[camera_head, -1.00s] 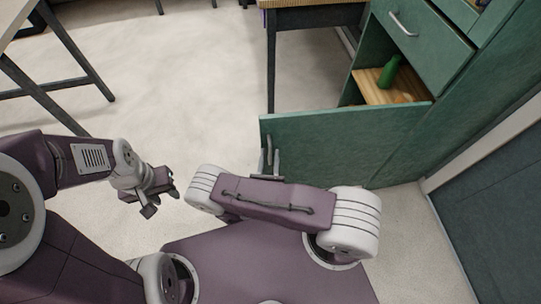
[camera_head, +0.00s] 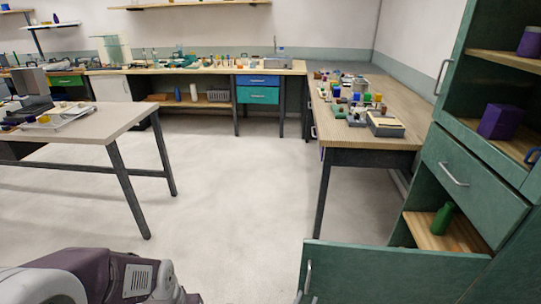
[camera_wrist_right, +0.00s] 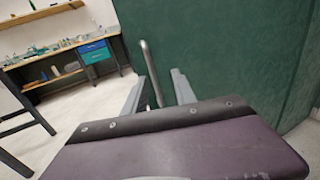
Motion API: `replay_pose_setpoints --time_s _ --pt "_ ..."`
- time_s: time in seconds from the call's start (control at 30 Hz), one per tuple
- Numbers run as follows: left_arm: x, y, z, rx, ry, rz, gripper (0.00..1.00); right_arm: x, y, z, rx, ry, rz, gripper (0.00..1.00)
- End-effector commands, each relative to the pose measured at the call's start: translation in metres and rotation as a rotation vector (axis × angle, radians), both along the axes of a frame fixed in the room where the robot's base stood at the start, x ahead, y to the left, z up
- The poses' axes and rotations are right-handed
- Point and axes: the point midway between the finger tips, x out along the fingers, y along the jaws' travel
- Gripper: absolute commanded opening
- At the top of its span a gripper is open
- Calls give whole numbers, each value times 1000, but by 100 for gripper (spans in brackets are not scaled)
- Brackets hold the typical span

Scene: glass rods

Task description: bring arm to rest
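My right gripper (camera_wrist_right: 158,88) is open in the right wrist view, its two fingers apart. The metal bar handle (camera_wrist_right: 150,70) of the green cabinet door (camera_wrist_right: 215,50) shows between the fingers; I see a gap on each side of it. In the head view the open green door (camera_head: 400,272) is at the bottom right, with its handle (camera_head: 308,276) at its left end. Only a little of my right gripper (camera_head: 307,297) shows there, at the bottom edge by the handle. My left arm shows at the bottom left; its gripper is out of view.
A green bottle (camera_head: 442,218) stands in the open cabinet compartment (camera_head: 425,235). A wooden bench (camera_head: 350,135) with several lab items stands behind the door. A table (camera_head: 95,130) is at the left. The floor (camera_head: 230,200) between is clear.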

Motion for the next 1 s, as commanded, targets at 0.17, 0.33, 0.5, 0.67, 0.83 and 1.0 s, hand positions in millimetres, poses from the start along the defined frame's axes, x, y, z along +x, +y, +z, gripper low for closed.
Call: replay_pose_setpoints --time_s 0.17,0.33,0.5,0.67,0.83,1.0 --pt "0 0 0 0 0 0 36 -34 -89 51 192 -7 -601 32" --pt "0 0 0 0 0 0 36 -124 -124 69 637 -19 -1286 32" --pt "0 0 0 0 0 0 36 -154 -86 72 1175 -120 -1694 32" --pt "0 0 0 0 0 0 36 -134 -56 88 1625 -284 -1848 32" --pt "0 0 0 0 0 0 36 -95 -48 121 2064 -528 -1861 32" --pt "0 0 70 0 -1 0 36 -95 -46 189 2062 -523 -1865 32"
